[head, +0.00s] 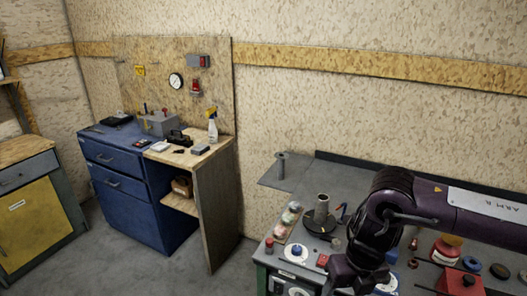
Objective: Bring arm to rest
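My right arm (485,204), dark purple with a white "ARM R" label, comes in from the right. It bends downward over a workbench (258,262) at the lower right. Its lower dark links (345,272) run down to the bottom edge of the picture. No fingertips of the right gripper show, so whether it holds anything is hidden. My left arm and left gripper are not in the picture.
The workbench under my arm carries a grey upright cylinder on a dark base (320,217), several small jars (291,214) and red containers (446,250). A blue drawer cabinet (125,188) and a yellow-fronted cabinet (31,223) stand left. Grey floor (180,270) is clear between.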

